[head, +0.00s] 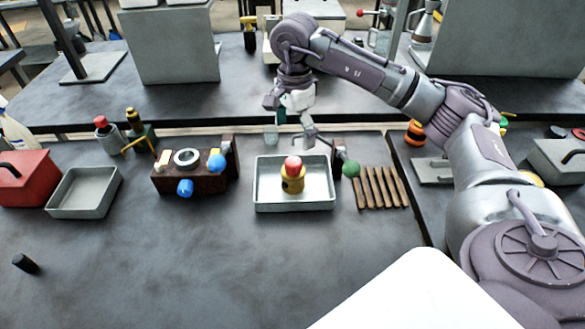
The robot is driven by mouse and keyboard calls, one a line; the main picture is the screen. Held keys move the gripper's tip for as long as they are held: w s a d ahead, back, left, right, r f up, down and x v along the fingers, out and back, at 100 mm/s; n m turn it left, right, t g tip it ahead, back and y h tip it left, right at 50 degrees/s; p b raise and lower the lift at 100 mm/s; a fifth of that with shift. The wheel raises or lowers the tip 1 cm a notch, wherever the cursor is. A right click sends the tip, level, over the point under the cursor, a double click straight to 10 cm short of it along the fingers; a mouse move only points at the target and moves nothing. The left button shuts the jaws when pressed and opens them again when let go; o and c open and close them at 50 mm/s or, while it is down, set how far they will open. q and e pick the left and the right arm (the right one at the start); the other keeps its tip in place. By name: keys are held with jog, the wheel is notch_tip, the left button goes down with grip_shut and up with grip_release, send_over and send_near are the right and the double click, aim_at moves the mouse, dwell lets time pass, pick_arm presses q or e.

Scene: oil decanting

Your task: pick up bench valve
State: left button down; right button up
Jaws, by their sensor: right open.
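No part is plainly marked as the bench valve, and I cannot tell for sure which one it is. A yellow part with a red top (292,178) stands upright in a shallow metal tray (262,202) at the middle of the bench. A brown block with blue knobs and a round ring on top (200,182) stands left of the tray. A green ball knob (350,169) on a dark upright piece is just right of the tray. My right gripper (295,118) is open, pointing down above and behind the tray, apart from the yellow part. My left gripper is not in view.
A red box (25,178) and an empty grey tray (83,194) are at the left. A slatted wooden rack (382,187) lies right of the tray. A small black cylinder (25,264) is at the front left. The front middle of the bench is clear.

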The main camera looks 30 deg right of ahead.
aim_at(293, 161)
notch_tip(293, 161, down, 7)
jog(key=shift+s+r+p, duration=0.1)
jog(key=shift+s+p, duration=0.05)
jog(key=shift+p, duration=0.35)
jog(key=shift+f, duration=0.2)
jog(key=shift+f+p, duration=0.35)
jog(key=f, duration=0.1)
jog(key=f+p, duration=0.1)
jog(key=f, duration=0.1)
jog(key=shift+w+f, duration=0.3)
jog(key=shift+w, duration=0.05)
jog(key=shift+f, duration=0.4)
jog(key=shift+c, duration=0.2)
